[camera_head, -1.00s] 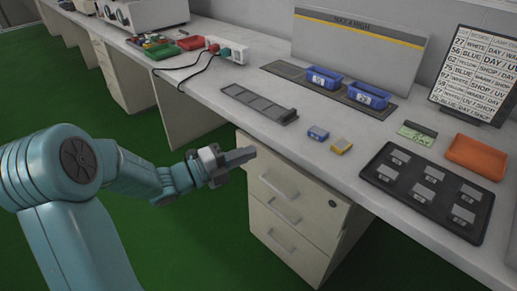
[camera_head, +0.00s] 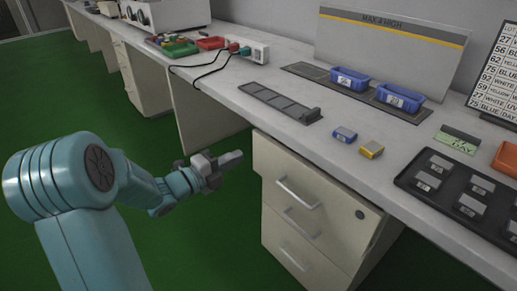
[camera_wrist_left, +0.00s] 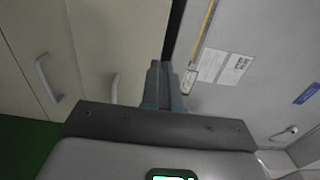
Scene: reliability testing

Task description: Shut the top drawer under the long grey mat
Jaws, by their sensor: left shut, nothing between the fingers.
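The top drawer (camera_head: 315,185) of the beige cabinet has a bar handle and a round lock. Its front juts out a little past the lower drawers, so it stands slightly open. The long grey mat (camera_head: 302,69) lies on the bench above, with two blue bins on it. My left gripper (camera_head: 238,158) is shut and empty, just left of the drawer's left edge, with a visible gap in the picture. In the left wrist view its fingers (camera_wrist_left: 160,84) are together, with beige drawer fronts (camera_wrist_left: 95,50) and handles to the left. My right gripper is not in view.
A slotted dark rack (camera_head: 280,103), a small blue block (camera_head: 344,135), a yellow block (camera_head: 371,149) and a black tray (camera_head: 410,180) lie on the bench. A power strip (camera_head: 252,52) with cables is farther back. Green floor left of the cabinet is open.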

